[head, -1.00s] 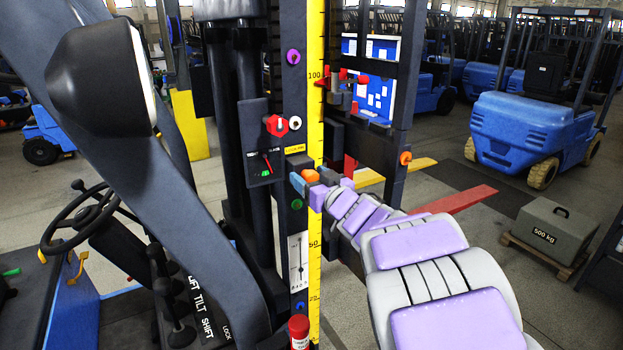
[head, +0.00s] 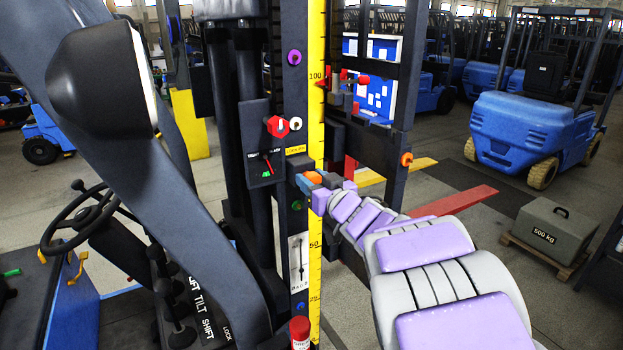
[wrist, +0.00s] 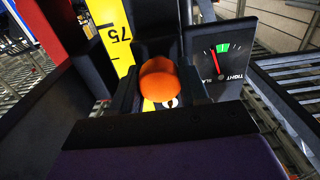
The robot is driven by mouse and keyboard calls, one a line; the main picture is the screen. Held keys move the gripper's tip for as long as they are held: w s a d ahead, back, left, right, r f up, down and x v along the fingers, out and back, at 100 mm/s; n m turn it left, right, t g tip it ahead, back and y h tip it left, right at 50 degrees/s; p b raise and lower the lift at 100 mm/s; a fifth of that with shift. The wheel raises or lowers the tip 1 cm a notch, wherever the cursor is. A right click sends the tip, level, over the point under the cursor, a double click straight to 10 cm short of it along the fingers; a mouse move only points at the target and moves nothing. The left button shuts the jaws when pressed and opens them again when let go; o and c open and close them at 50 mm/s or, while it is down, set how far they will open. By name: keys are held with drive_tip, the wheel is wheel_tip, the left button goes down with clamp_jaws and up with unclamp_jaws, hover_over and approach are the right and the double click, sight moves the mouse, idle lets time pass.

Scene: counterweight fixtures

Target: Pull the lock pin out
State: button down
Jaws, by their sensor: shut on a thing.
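The lock pin's orange knob (head: 313,177) shows at the mast post, below and right of the yellow "LOCK PIN" label (head: 295,150). In the wrist view the round orange knob (wrist: 160,78) sits between the two dark fingers of my gripper (wrist: 160,92). My gripper (head: 306,184) is shut on it, reaching in from the lower right. The pin's shaft is hidden behind the knob and fingers, so I cannot tell how far it stands out of its hole.
A red knob (head: 277,126) and a tight/slack gauge (head: 265,166) are left of the pin. A yellow height scale (head: 316,110) runs up the post. An orange knob (head: 406,159) is on the right upright.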

drive_tip(key=p+v, duration=0.1)
drive_tip(key=v, duration=0.3)
drive_tip(key=shift+s+d+r, duration=0.1)
drive_tip(key=shift+s+d, duration=0.05)
drive_tip(key=shift+s, duration=0.05)
drive_tip(key=shift+f, duration=0.25)
